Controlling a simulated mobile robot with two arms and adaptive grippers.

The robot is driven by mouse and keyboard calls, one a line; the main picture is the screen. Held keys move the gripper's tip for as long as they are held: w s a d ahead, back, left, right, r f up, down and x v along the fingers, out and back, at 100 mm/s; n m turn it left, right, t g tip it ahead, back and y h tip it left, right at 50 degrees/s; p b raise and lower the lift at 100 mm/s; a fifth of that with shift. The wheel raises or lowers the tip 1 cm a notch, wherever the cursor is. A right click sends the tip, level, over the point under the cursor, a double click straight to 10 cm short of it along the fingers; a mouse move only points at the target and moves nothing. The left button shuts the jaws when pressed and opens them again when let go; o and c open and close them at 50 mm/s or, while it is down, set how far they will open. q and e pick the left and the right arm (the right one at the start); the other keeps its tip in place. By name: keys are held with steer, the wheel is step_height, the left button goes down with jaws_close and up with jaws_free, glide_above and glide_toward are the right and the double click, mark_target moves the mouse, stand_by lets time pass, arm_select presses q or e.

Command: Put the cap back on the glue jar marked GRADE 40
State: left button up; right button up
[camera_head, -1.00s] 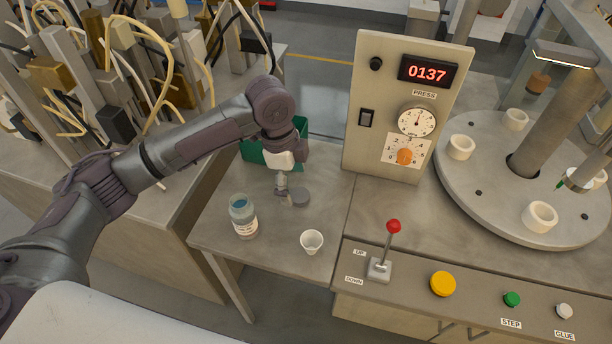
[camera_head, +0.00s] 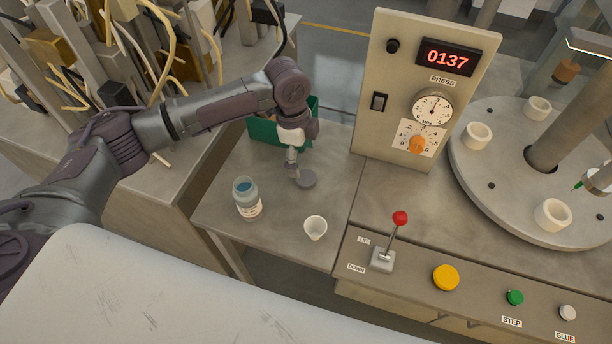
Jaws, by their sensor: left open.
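The glue jar (camera_head: 247,199) stands upright and uncapped on the small side table, blue inside, with a pale label too small to read. A flat grey disc, seemingly the cap (camera_head: 306,179), lies on the table to the right of and behind the jar. My left gripper (camera_head: 293,172) points down just beside the cap's left edge. It is open; whether its fingertips touch the cap I cannot tell. My right gripper is out of view.
A white cup (camera_head: 315,228) stands in front of the cap. A green bin (camera_head: 268,133) sits behind my left gripper. The control panel (camera_head: 416,100) rises to the right, with a red-knobbed lever (camera_head: 400,219) in front. The table between jar and cup is clear.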

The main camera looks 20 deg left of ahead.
mark_target(306, 178)
arm_select(q)
steer(key=shift+d+f, duration=0.1)
steer(key=shift+f, duration=1)
steer(key=f, duration=0.1)
steer(key=f+p, duration=0.1)
steer(key=f, duration=0.2)
steer(key=shift+d+p, duration=0.3)
steer(key=shift+p, duration=0.1)
steer(key=shift+f, duration=0.55)
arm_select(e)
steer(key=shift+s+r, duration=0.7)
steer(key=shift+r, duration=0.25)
